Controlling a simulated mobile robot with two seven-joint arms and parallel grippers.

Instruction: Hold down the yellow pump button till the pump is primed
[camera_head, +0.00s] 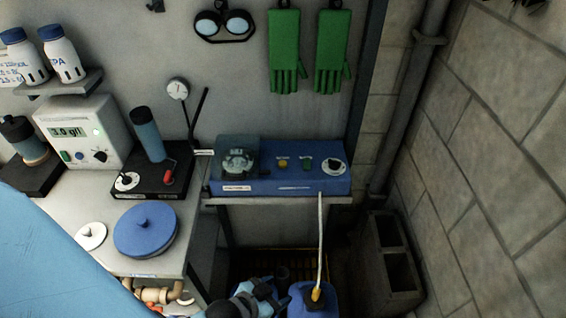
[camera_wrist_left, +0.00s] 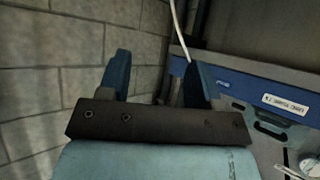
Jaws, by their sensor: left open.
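The blue pump box (camera_head: 290,184) sits on a narrow shelf at the middle of the head view. On its top are a yellow button (camera_head: 283,162), a green button (camera_head: 306,163), a dial (camera_head: 333,167) and a clear-covered pump head (camera_head: 238,160). My left gripper (camera_head: 264,290) is low in the head view, below and in front of the pump box, apart from the button. In the left wrist view its two blue fingers (camera_wrist_left: 160,62) stand apart with nothing between them. The yellow button cannot be made out in the wrist view. My right gripper is not in view.
A blue jug (camera_head: 300,305) with a pale hose (camera_head: 320,240) stands below the pump, close right of my gripper. Concrete blocks (camera_head: 388,265) and a block wall (camera_head: 500,150) bound the right. A bench (camera_head: 165,262) with instruments is at left. Green gloves (camera_head: 286,55) hang above.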

